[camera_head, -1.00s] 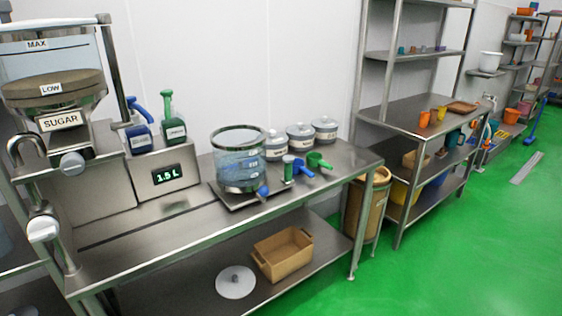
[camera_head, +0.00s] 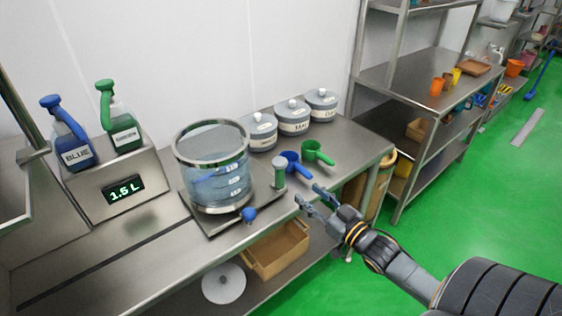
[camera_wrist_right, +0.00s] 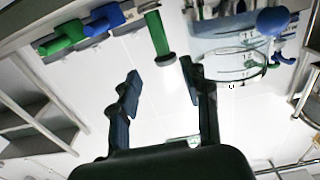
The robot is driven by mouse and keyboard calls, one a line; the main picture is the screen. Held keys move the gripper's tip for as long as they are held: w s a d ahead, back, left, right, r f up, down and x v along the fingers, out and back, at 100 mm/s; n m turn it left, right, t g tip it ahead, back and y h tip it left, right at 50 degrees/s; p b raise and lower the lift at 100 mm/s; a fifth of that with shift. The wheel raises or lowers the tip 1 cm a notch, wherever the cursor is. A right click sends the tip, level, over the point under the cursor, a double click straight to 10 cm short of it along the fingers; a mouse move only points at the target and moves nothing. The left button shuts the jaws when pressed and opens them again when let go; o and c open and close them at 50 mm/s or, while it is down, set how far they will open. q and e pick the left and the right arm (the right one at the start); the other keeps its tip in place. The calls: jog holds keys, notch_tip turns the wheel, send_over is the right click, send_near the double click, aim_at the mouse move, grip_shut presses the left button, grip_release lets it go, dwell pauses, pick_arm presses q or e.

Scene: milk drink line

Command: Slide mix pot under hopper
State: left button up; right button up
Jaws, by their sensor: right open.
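The mix pot (camera_head: 213,168) is a clear round vessel with a metal rim and blue-tinted contents. It stands upright on a flat metal plate (camera_head: 208,222) on the steel bench, with a blue knob (camera_head: 249,214) at its front and a green-topped upright handle (camera_head: 279,172) at its right. My right gripper (camera_head: 308,194) is open and empty, just right of the handle near the bench's front edge. The right wrist view shows its spread fingers (camera_wrist_right: 160,75) with the green handle (camera_wrist_right: 157,35) beyond them. My left gripper is not in view.
Blue (camera_head: 292,164) and green (camera_head: 318,152) scoops and lidded tubs (camera_head: 292,117) lie to the right. A tan crate (camera_head: 277,249) sits below.

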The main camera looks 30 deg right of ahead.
aim_at(282, 173)
jog(key=w, duration=0.4)
jog(key=w+p, duration=0.1)
jog(key=w, duration=0.3)
jog(key=w+a, duration=0.1)
jog(key=w, duration=0.3)
jog(key=shift+a, duration=0.1)
jog(key=shift+w, duration=0.55)
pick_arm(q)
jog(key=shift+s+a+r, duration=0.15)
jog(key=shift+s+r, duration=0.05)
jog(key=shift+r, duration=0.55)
pick_arm(e)
jog(key=shift+c, duration=0.7)
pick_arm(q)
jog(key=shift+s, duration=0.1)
pick_arm(e)
grip_shut()
